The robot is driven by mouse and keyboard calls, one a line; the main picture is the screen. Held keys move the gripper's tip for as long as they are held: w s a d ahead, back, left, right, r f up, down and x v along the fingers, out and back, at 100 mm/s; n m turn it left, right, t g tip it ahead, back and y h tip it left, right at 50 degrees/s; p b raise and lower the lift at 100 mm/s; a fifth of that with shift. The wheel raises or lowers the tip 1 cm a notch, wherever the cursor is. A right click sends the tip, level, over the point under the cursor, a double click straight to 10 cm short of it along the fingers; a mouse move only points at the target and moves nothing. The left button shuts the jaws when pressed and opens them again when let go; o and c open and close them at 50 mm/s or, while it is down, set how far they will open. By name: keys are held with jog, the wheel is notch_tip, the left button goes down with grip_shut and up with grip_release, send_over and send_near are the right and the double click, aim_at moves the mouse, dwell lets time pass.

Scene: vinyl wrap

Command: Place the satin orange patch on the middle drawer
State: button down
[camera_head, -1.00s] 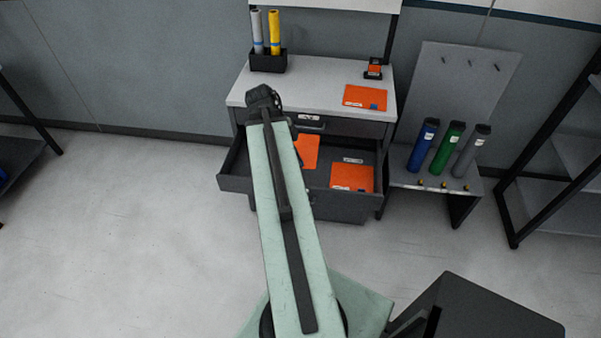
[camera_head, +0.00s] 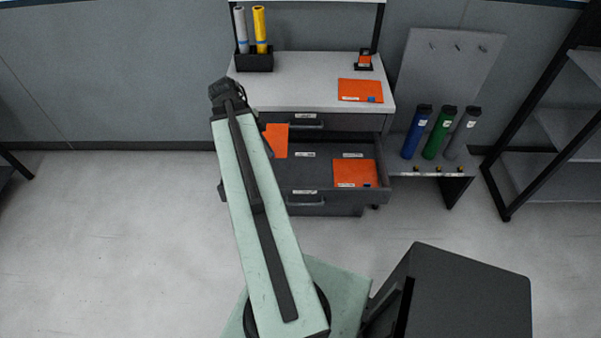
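An orange patch (camera_head: 277,140) shows just right of my arm, partly hidden by it, overlapping the top drawer's front and the back of the open drawer (camera_head: 378,178). A second orange patch (camera_head: 355,173) lies in the right part of that drawer, which sits below the shut top drawer (camera_head: 343,122) and appears to be the middle one. A third orange patch (camera_head: 360,90) lies on the cabinet top. I cannot tell which is satin.
A black holder (camera_head: 254,62) with white and yellow rolls and a small black-and-orange item (camera_head: 365,60) stand on the cabinet top. Blue, green and grey tubes stand on a low stand (camera_head: 440,170) at right. A dark rack (camera_head: 545,140) is further right.

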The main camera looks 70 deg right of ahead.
jog(key=s+d+f+b, duration=0.6)
jog(key=d+f+b, duration=0.1)
jog(key=f+b, duration=0.2)
jog(key=s+d+f+b, duration=0.5)
jog(key=d+f+b, duration=0.2)
jog(key=f+b, duration=1.2)
jog(key=f, duration=0.1)
jog(key=shift+s+a+b, duration=0.15)
jog(key=shift+a+b, duration=0.05)
jog(key=shift+b, duration=0.2)
jog(key=shift+r, duration=0.25)
jog(key=shift+f, duration=0.15)
jog(key=c, duration=2)
grip_release()
jog(key=o, duration=0.4)
